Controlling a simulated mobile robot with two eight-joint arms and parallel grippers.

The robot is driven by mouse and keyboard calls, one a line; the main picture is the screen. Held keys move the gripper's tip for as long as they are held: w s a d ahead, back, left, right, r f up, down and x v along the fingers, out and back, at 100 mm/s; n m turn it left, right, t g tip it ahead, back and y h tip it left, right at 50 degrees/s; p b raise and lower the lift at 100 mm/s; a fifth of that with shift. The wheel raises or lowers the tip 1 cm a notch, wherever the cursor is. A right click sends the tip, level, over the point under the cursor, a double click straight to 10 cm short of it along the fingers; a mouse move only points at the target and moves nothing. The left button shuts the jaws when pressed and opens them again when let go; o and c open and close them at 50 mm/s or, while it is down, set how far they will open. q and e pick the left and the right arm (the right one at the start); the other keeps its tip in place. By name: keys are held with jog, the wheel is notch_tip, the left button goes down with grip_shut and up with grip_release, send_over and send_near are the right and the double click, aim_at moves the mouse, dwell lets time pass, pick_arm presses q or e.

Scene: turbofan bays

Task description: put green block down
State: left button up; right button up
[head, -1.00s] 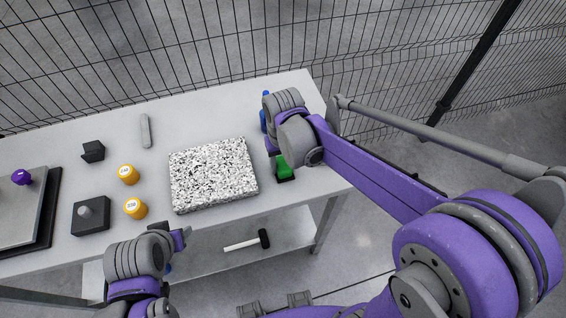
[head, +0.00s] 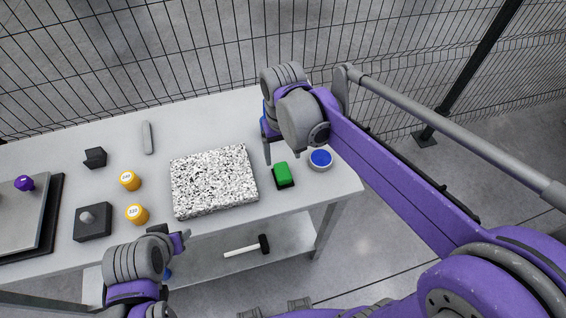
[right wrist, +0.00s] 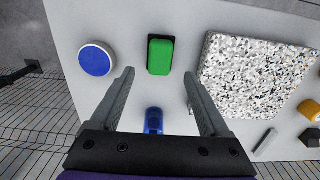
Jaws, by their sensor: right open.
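The green block (head: 282,174), with a black underside, rests on the grey table (head: 235,225) right of the speckled slab. It also shows in the right wrist view (right wrist: 160,56), just beyond my fingertips and touching neither. My right gripper (head: 268,158) is open and empty, behind and left of the block; its open fingers show in the right wrist view (right wrist: 159,78). Part of it is hidden by its own wrist in the head view. My left gripper (head: 180,241) is at the table's front edge; its fingers cannot be made out.
A blue-topped round tin (head: 320,159) stands right of the block. A blue see-through object (right wrist: 154,121) shows between my right fingers. The speckled slab (head: 213,180) lies left. Yellow weights (head: 130,181) and dark blocks (head: 95,158) stand farther left. A hammer (head: 247,246) lies on the lower shelf.

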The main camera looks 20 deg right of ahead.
jog(key=s+d+f+t, duration=0.2)
jog(key=s+d+t, duration=0.1)
jog(key=s, duration=0.3)
jog(key=s+d+f+t, duration=0.2)
jog(key=s+d+f, duration=0.1)
jog(key=s, duration=0.3)
jog(key=shift+s+d+t, duration=0.15)
jog(key=shift+d+t, duration=0.2)
jog(key=shift+t, duration=0.05)
dwell(0.8)
